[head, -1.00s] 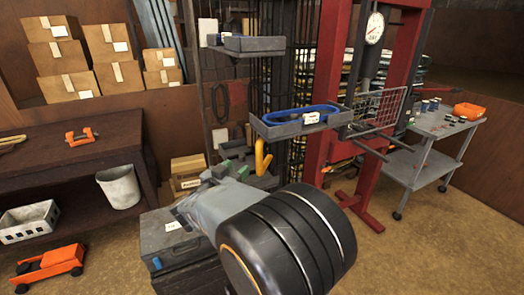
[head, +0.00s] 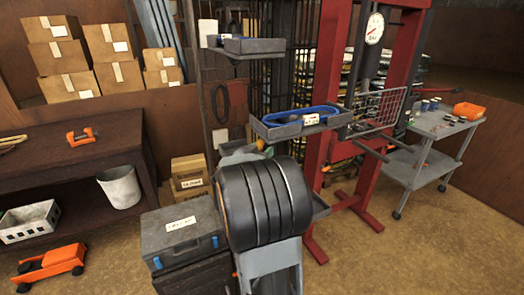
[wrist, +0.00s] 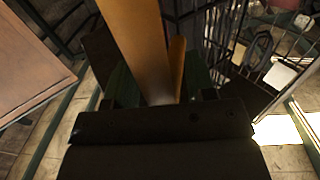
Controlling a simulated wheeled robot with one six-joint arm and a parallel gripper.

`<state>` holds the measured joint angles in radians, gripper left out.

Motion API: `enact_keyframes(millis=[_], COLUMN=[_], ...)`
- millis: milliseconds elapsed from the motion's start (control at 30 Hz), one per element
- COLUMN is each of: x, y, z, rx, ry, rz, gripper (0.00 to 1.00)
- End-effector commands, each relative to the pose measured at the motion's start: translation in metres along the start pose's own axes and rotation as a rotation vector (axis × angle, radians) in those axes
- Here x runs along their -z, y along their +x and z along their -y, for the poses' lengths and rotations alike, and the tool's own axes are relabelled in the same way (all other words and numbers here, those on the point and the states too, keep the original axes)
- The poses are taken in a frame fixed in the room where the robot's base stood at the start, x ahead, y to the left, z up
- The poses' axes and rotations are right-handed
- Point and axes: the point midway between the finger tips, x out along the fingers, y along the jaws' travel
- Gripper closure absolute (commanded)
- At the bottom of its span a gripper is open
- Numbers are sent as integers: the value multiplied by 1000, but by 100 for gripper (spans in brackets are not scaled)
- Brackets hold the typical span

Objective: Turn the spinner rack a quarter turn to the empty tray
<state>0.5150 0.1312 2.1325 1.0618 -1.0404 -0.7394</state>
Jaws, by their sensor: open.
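The spinner rack stands at centre in the head view. Its upper grey tray (head: 254,46) holds small items. Its middle tray (head: 278,131) holds a blue coil (head: 300,117) with a white label. A lower tray edge shows right of my arm; most of that level is hidden, and I cannot make out an empty tray. My gripper (head: 246,151) is mostly hidden behind my own arm. In the wrist view its green-edged jaws (wrist: 157,88) are open on either side of an orange-yellow handle (wrist: 140,45). I cannot tell whether they touch it.
A red press frame (head: 325,160) with a wire basket (head: 376,112) stands close right of the rack. A grey toolbox (head: 180,235) is left of my arm. A grey cart (head: 415,165) is at right, a dark workbench (head: 75,150) at left. Floor at front right is clear.

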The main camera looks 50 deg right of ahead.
Motion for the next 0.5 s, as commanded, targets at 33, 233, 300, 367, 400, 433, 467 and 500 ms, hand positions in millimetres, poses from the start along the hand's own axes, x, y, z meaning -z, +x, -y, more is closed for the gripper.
enact_keyframes(millis=[33, 233, 300, 367, 400, 433, 467, 500], x=[0, 0, 0, 0, 0, 0, 0, 0], y=[2, 3, 3, 3, 3, 3, 3, 3], z=[0, 0, 0, 0, 0, 0, 0, 0], rx=[0, 1, 1, 1, 1, 1, 1, 1], ry=[0, 0, 0, 0, 0, 0, 0, 0], rz=[0, 1, 0, 0, 0, 0, 0, 0], gripper=[49, 49, 49, 51, 55, 58, 61, 65])
